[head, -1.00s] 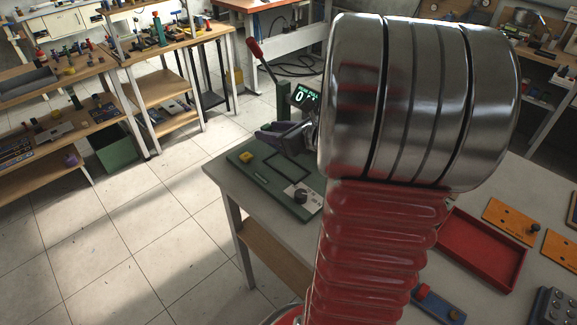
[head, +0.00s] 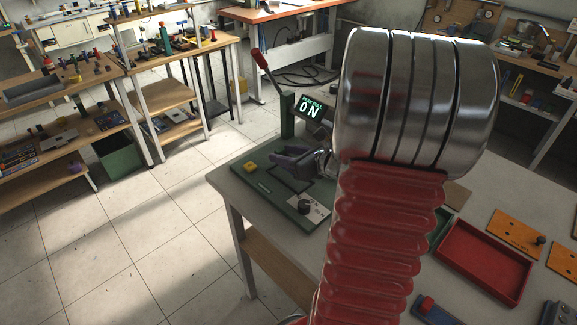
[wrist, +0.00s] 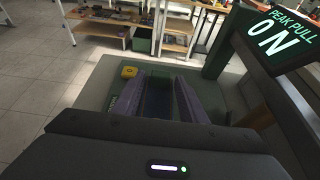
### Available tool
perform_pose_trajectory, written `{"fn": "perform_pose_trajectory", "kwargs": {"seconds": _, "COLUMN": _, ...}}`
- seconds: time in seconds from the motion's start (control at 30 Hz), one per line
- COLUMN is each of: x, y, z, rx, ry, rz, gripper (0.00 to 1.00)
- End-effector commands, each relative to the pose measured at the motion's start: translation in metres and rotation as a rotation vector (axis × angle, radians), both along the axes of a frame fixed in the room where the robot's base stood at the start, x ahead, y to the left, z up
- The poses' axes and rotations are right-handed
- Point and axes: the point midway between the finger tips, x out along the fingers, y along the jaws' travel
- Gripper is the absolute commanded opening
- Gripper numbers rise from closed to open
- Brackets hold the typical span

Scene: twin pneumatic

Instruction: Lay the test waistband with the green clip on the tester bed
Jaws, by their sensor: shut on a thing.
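The tester (head: 262,187) is a green plate on the near table, with a red lever and a display reading 0 N. Its display (wrist: 281,37) fills the upper right of the wrist view. My gripper (head: 284,160) has purple fingers and hangs low over the tester bed. In the wrist view my gripper (wrist: 158,78) points along the bed, its fingers a little apart and shut on a dark blue strip (wrist: 158,98), which looks like the test waistband. I cannot make out its clip. Whether the strip touches the bed is unclear.
A yellow button (head: 250,167) and a black knob (head: 304,206) sit on the tester plate. A red tray (head: 484,262) and orange boards (head: 515,233) lie on the table's right. The tester's upright and display stand close to my gripper's right.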

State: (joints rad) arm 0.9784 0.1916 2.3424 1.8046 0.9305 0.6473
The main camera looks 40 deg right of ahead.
Motion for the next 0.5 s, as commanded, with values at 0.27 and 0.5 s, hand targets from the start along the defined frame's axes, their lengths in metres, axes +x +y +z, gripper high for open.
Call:
{"fn": "perform_pose_trajectory", "kwargs": {"seconds": 0.27, "x": 0.0004, "y": 0.0000, "z": -0.0048, "rx": -0.001, "ry": -0.001, "rz": 0.000, "gripper": 0.16}}
{"fn": "perform_pose_trajectory", "kwargs": {"seconds": 0.5, "x": 0.0002, "y": 0.0001, "z": -0.0119, "rx": 0.001, "ry": 0.001, "rz": 0.001, "gripper": 0.16}}
